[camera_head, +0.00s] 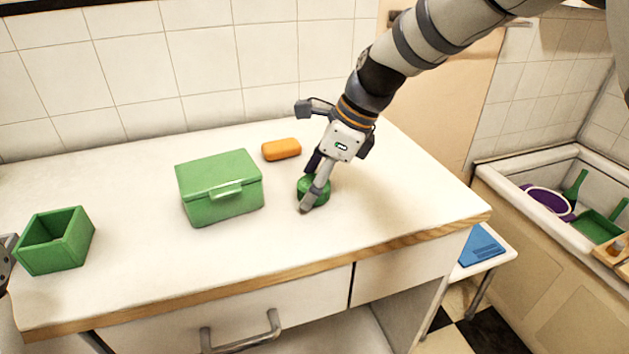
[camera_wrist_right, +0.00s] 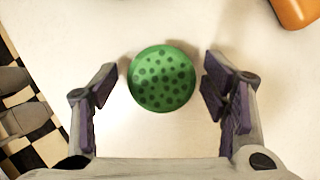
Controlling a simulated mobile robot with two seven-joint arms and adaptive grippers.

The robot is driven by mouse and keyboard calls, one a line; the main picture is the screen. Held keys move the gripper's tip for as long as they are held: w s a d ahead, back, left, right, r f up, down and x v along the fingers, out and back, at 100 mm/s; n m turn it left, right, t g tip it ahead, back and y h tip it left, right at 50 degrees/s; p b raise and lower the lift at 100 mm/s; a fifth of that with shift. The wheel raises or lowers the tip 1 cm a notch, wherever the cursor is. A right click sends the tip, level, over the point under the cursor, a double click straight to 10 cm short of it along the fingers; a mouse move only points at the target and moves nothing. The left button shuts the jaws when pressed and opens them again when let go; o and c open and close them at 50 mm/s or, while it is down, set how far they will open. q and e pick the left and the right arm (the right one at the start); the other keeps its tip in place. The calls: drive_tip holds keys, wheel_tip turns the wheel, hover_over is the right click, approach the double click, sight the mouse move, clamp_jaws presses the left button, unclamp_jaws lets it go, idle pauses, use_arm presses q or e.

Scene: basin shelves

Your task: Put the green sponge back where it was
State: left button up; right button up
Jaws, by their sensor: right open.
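The green sponge (camera_head: 319,187) is round and lies on the white countertop, right of the green lidded box. In the right wrist view the sponge (camera_wrist_right: 162,78) is green with dark spots and sits between the open fingers, with a gap on each side. My right gripper (camera_head: 312,186) comes down over it from the upper right; its fingers (camera_wrist_right: 160,92) are open and hold nothing. One finger hides part of the sponge in the head view. Only a small dark piece of my left gripper (camera_head: 5,262) shows at the left edge, so its jaws cannot be judged.
An orange sponge-like block (camera_head: 281,149) lies behind the green sponge. The closed green box (camera_head: 219,189) and an open green bin (camera_head: 56,241) stand left on the counter (camera_head: 150,270). A sink (camera_head: 500,165) with dishes is at right. The counter's front right is clear.

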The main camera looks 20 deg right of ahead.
use_arm(q)
drive_tip(key=shift+w+r+t+p, duration=0.3)
drive_tip(key=shift+w+r+p, duration=0.2)
drive_tip(key=shift+w+r, duration=0.1)
use_arm(e)
drive_tip(key=v, duration=1.2)
